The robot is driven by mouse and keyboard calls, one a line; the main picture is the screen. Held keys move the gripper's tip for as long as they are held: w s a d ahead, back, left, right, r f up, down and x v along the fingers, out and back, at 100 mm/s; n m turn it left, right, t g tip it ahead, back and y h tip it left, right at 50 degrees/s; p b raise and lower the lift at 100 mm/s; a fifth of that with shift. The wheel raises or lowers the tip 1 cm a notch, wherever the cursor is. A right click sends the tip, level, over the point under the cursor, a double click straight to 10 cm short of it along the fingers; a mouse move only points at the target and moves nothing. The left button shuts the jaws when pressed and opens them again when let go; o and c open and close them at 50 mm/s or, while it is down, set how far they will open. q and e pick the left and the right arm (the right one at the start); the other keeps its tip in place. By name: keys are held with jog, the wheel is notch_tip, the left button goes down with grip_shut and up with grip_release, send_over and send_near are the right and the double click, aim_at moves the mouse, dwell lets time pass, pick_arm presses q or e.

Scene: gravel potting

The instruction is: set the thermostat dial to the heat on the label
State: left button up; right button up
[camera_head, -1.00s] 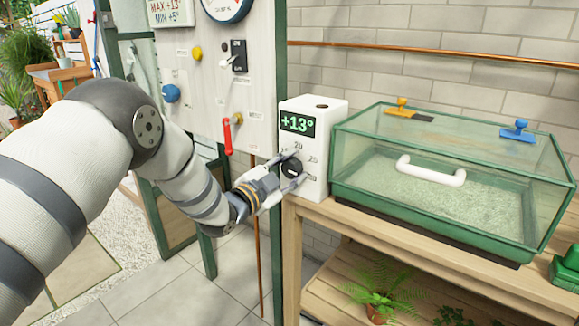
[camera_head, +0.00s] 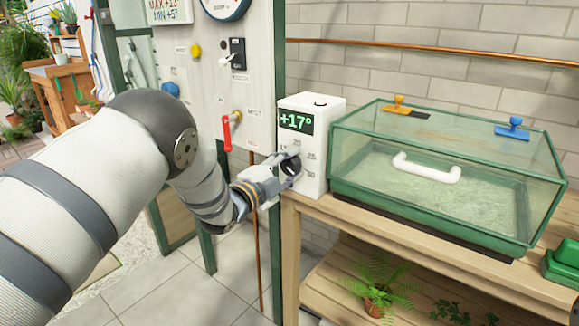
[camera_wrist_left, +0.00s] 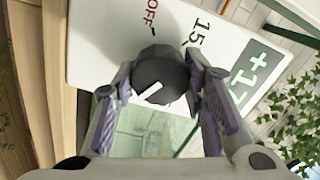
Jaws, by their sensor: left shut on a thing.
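The thermostat (camera_head: 314,175) is a white box on the left end of the wooden bench. Its green display (camera_head: 296,121) reads +17°. The black dial (camera_wrist_left: 160,77) is on its front face, with a white pointer line, and "OFF" and "15" marks show beside it in the wrist view. My left gripper (camera_head: 285,168) is shut on the dial, a finger on either side of it. The label panel (camera_head: 168,10) at the top shows "MAX +13°" and "MIN +5°", partly cut off by the frame edge. My right gripper is not in view.
A glass case (camera_head: 445,180) with a green frame and white handle stands right of the thermostat. A board (camera_head: 205,70) with a red lever (camera_head: 231,130), switch and knobs stands left.

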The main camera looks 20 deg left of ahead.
pick_arm(q)
jog(key=shift+r, duration=0.1)
jog(key=o, duration=1.2)
jog(key=shift+c, duration=0.2)
jog(key=v, duration=1.2)
